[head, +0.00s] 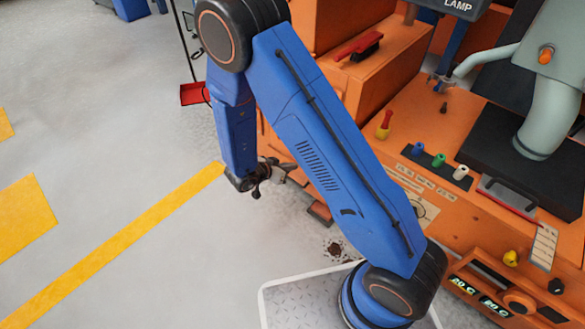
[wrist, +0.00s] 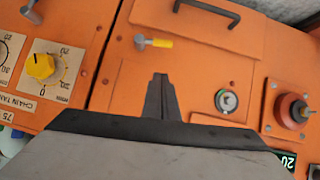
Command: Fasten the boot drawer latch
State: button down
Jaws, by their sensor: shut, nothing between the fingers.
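In the wrist view an orange front panel bears a small latch (wrist: 154,42) with a grey metal pivot and a yellow grip. Its grip lies level and points right. A black bar handle (wrist: 207,9) sits above and right of the latch on the same orange panel. My gripper (wrist: 160,80) is shut and empty. In the picture its tips lie just below the latch, apart from it. In the head view my gripper (head: 282,169) is small beside the machine's left side, partly hidden by my arm. The latch cannot be made out there.
In the head view, open grey floor (head: 110,130) lies left of the orange machine (head: 400,120).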

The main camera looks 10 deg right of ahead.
jog(key=w+d+f, duration=0.3)
jog(key=d+f, duration=0.3)
jog(key=f, duration=0.2)
jog(key=shift+w+d, duration=0.2)
jog(key=shift+w+a+f+n+g, duration=0.1)
jog(key=shift+f+n+g, duration=0.2)
jog(key=shift+f, duration=0.15)
dwell(0.5)
notch_tip(320, 180, down, 8)
jog(key=s+d+n+g+h, duration=0.1)
jog(key=s+n+g+h, duration=0.1)
jog(key=n+g+h, duration=0.2)
jog(key=n+h, duration=0.3)
jog(key=n, duration=0.2)
jog(key=shift+d+r+g+h, duration=0.15)
jog(key=shift+d+g+h, duration=0.1)
jog(key=shift+g+h, duration=0.05)
jog(key=shift+s, duration=0.1)
dwell(0.5)
dwell(0.5)
